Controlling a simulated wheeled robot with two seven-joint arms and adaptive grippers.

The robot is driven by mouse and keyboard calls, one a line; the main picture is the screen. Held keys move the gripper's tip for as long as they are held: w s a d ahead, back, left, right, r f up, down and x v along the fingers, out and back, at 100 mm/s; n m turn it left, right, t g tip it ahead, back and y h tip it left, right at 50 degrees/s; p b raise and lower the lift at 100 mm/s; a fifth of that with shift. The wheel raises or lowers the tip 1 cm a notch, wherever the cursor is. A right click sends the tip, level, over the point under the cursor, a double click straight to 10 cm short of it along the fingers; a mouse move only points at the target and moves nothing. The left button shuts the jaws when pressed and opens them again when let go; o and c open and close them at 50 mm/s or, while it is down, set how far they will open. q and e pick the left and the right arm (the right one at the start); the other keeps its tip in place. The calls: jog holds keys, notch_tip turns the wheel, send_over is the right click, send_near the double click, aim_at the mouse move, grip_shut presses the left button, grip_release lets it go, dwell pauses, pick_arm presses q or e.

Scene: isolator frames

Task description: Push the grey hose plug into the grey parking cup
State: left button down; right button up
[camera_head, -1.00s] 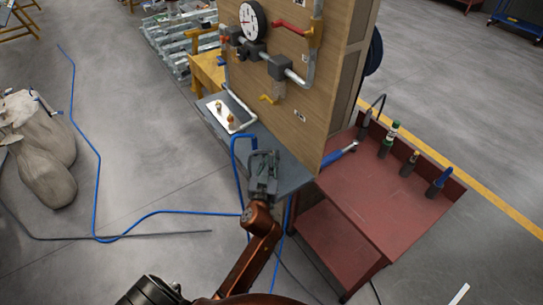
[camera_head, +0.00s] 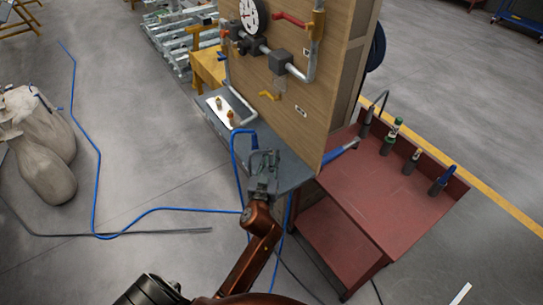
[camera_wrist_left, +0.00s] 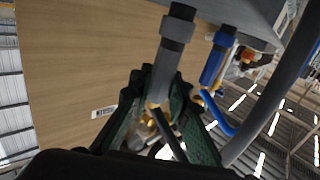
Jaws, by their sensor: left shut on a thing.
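My left gripper (camera_head: 264,172) is at the lower edge of the wooden board, over the grey shelf. In the left wrist view its dark green fingers (camera_wrist_left: 160,112) are closed around the grey hose plug (camera_wrist_left: 167,72). The plug points up, in line with a dark cylinder with a grey-blue ring, which looks like the grey parking cup (camera_wrist_left: 180,11). Plug and cup look joined end to end; I cannot tell how deep the plug sits. Part of the plug is hidden between the fingers. In the head view the plug and cup are too small to make out. My right gripper is not in view.
A blue plug (camera_wrist_left: 212,66) with a blue hose stands beside the grey one. A thick grey hose (camera_wrist_left: 278,88) curves on the right. The wooden board (camera_head: 300,125) rises beside the gripper. A red trolley (camera_head: 385,200) with bottles stands right.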

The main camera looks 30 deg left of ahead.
pick_arm(q)
jog(key=c, duration=1.8)
grip_release()
jog(key=shift+o, duration=0.3)
notch_tip(320, 180, up, 10)
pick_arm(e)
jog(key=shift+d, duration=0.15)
